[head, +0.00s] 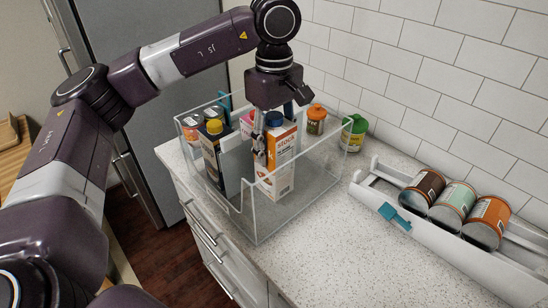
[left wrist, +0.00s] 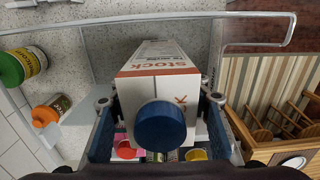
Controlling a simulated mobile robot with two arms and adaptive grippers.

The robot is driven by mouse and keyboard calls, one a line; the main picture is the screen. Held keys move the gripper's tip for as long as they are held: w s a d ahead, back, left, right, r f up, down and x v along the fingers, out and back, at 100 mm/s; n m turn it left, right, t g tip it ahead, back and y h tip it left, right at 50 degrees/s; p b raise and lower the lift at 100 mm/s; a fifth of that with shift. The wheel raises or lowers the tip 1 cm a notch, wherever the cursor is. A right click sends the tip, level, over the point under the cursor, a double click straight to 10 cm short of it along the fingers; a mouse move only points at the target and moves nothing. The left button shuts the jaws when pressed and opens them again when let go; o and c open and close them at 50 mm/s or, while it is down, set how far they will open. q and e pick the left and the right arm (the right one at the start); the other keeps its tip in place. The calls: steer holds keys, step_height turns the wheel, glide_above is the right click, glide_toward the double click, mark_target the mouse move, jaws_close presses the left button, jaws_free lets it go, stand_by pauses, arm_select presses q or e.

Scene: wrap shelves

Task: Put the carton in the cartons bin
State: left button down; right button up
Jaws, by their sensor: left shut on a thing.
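My left gripper (head: 261,142) points down and is shut on a white and orange stock carton (head: 285,166) with a blue cap. In the left wrist view the carton (left wrist: 158,88) stands between the two fingers, its blue cap toward the camera. The carton is upright within the walls of a clear bin (head: 258,222), in its right part. I cannot tell whether its base touches the bin floor. A dark carton with a yellow cap (head: 211,148) stands in the left part of the bin, next to a grey panel (head: 232,166). My right gripper is not in view.
Cans (head: 192,121) stand at the bin's back left. An orange-lidded jar (head: 316,120) and a green jar (head: 355,133) stand behind the bin near the tiled wall. A white rack (head: 440,247) holds three cans at the right. The counter (head: 335,235) between is clear.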

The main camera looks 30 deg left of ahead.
mark_target(274, 116)
arm_select(q)
steer(key=shift+f, duration=1.85)
steer(key=shift+f, duration=0.15)
steer(key=c, duration=1)
jaws_free()
steer(key=shift+c, duration=0.2)
step_height(274, 116, up, 12)
steer(key=shift+r, duration=0.15)
